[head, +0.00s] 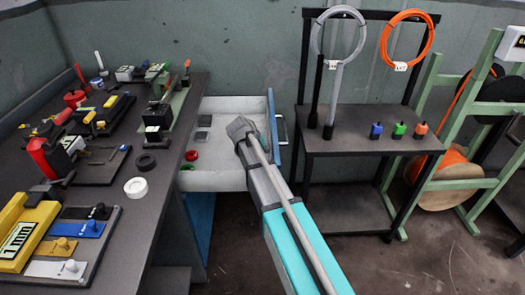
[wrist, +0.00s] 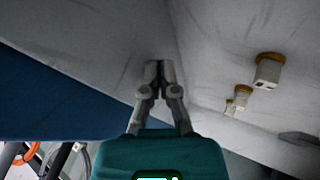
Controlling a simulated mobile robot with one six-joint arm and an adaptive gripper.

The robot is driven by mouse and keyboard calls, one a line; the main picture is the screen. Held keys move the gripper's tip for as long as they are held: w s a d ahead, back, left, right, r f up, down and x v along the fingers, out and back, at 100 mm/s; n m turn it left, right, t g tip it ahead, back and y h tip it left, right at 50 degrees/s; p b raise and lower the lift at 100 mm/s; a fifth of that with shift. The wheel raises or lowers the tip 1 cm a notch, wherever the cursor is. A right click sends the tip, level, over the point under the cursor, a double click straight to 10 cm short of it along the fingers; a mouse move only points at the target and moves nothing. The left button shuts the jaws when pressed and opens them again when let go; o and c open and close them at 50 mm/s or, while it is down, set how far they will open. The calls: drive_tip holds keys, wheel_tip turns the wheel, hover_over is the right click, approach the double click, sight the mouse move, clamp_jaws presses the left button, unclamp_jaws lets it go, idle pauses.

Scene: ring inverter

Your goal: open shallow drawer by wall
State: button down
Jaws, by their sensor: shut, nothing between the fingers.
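The shallow drawer (head: 219,179) by the wall stands open in the head view, pulled out to the right from under the dark workbench. Its inside is white and its upright front panel (head: 271,112) is blue. My gripper (head: 240,128) is over the drawer, on the inner side of the front panel, with its fingertips hidden by my wrist. In the wrist view my gripper (wrist: 158,68) is shut and empty, close to pale surfaces, with a blue panel (wrist: 60,95) to the left. I cannot tell whether the fingers touch anything.
A red ring (head: 191,155) and a green ring (head: 188,167) lie in the drawer. The workbench (head: 160,185) on the left holds tools and fixtures. A dark stand (head: 372,140) with coils is to the right. Bare floor (head: 400,265) lies in front.

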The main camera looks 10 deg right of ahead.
drive_tip(key=shift+a, duration=0.1)
drive_tip(key=shift+a, duration=0.1)
drive_tip(key=shift+w+a, duration=0.2)
drive_tip(key=shift+a, duration=0.5)
drive_tip(key=shift+w+a, duration=0.2)
drive_tip(key=shift+a, duration=0.8)
drive_tip(key=p+v, duration=0.8)
drive_tip(key=v, duration=0.2)
drive_tip(key=shift+s+a+f, duration=0.1)
